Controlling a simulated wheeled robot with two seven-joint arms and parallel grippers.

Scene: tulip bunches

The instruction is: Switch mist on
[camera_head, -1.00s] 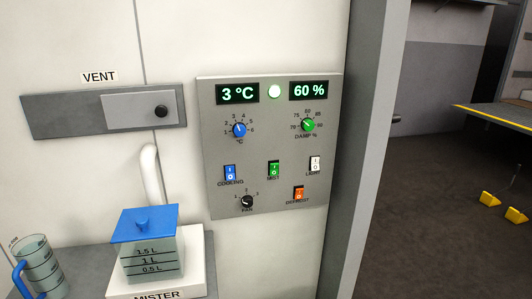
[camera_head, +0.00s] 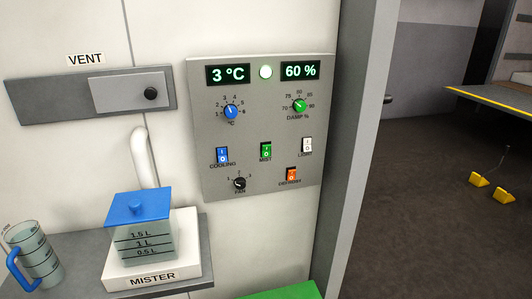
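The grey control panel (camera_head: 262,130) is on the wall at the middle of the head view. Its green MIST rocker switch (camera_head: 265,150) sits in the middle of the panel, between the blue COOLING switch (camera_head: 222,155) and the white LIGHT switch (camera_head: 307,145). I cannot tell for sure which way the MIST rocker is tipped. The displays read 3 °C (camera_head: 228,74) and 60 % (camera_head: 300,71), with a lit round lamp (camera_head: 265,72) between them. The mister (camera_head: 152,277) stands at lower left with a blue-lidded tank (camera_head: 142,240). Neither of my grippers is in view.
An orange DEFROST switch (camera_head: 291,175) and a black FAN knob (camera_head: 239,184) are low on the panel. A measuring jug (camera_head: 38,258) stands left of the mister. A vent slider (camera_head: 128,93) is at upper left. A door frame (camera_head: 352,150) stands right of the panel.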

